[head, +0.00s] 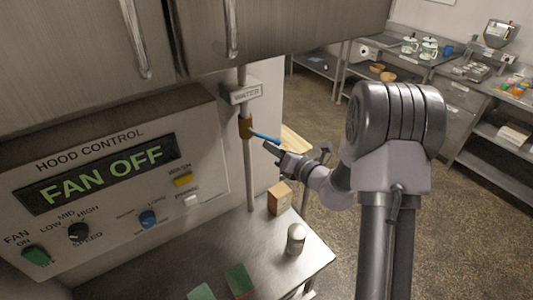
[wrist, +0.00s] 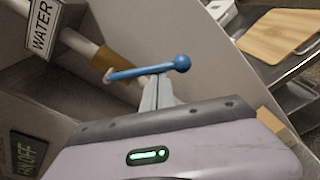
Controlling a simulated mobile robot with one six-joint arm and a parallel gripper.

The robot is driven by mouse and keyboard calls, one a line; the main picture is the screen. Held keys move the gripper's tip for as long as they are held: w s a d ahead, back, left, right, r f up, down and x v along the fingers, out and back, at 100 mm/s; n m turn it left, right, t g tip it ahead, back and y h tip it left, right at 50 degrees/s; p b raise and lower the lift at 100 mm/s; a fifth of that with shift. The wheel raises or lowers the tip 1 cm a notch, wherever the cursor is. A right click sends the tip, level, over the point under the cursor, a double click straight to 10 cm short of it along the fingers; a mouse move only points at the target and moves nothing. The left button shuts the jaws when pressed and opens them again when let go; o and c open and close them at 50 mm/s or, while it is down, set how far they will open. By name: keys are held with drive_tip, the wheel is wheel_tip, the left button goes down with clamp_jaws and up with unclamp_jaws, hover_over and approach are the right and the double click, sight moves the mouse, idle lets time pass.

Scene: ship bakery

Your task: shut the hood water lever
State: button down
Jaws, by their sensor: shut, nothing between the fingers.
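The hood water lever (head: 265,137) is a blue bar with a ball end (wrist: 182,63). It sticks out sideways from a brass valve (head: 246,128) on a vertical pipe, across the pipe and not along it. The valve also shows in the wrist view (wrist: 106,58). My gripper (head: 270,148) is shut and empty, with its tips close to the lever near its outer half. In the wrist view the fingers (wrist: 157,90) rise to just beside the blue bar; I cannot tell whether they touch it.
A WATER sign (head: 246,93) hangs above the valve. The hood control panel (head: 110,170) reads FAN OFF at left. A wooden block (head: 279,198) and a white shaker (head: 296,239) stand on the steel counter (head: 262,262) below. Cabinets overhang above. Open floor lies at right.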

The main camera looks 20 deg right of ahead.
drive_tip(key=shift+w+d+r+n+h+b, duration=0.2)
drive_tip(key=shift+d+r+n+b, duration=0.4)
drive_tip(key=shift+n, duration=0.55)
drive_tip(key=shift+w+d+r+n+h+b, duration=0.1)
drive_tip(key=shift+d+r+n+h+b, duration=0.2)
drive_tip(key=shift+r+n+b, duration=0.55)
drive_tip(key=shift+w+d+r+n+h+b, duration=0.15)
drive_tip(key=shift+d+r+n+h+b, duration=0.25)
drive_tip(key=shift+r+n, duration=0.75)
drive_tip(key=shift+f+n, duration=0.25)
drive_tip(key=shift+n, duration=0.2)
drive_tip(key=shift+f, duration=0.1)
